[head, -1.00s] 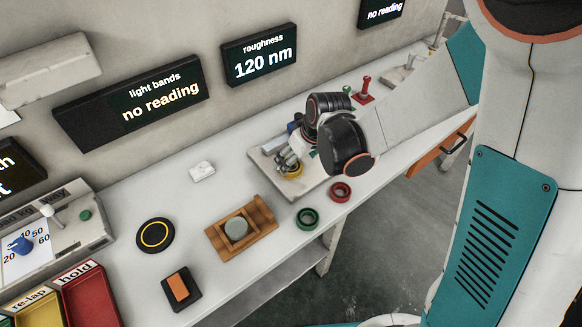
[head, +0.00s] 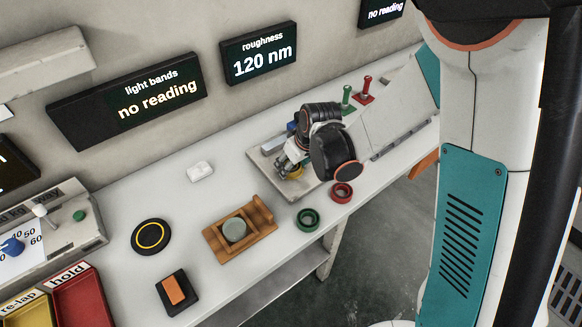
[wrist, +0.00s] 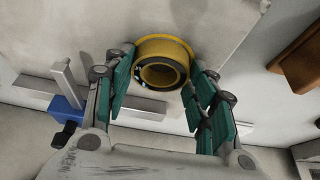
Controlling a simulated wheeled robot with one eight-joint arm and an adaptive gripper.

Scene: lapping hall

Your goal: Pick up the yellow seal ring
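The yellow seal ring (wrist: 176,46) lies on a pale plate (wrist: 95,22), between the tips of my gripper's teal-padded fingers in the wrist view. The fingers of my gripper (wrist: 160,85) are spread on either side of it, and a gap shows at the left finger. The right finger is very near the ring; contact there is unclear. In the head view my gripper (head: 286,166) is low over the plate (head: 266,173), and the ring (head: 296,174) is mostly hidden behind it.
A red ring (head: 342,192) and a green ring (head: 308,219) lie near the bench's front edge. A wooden holder (head: 262,222) with a grey disc stands left of them. A blue block with metal bars (wrist: 66,112) is close to my left finger.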

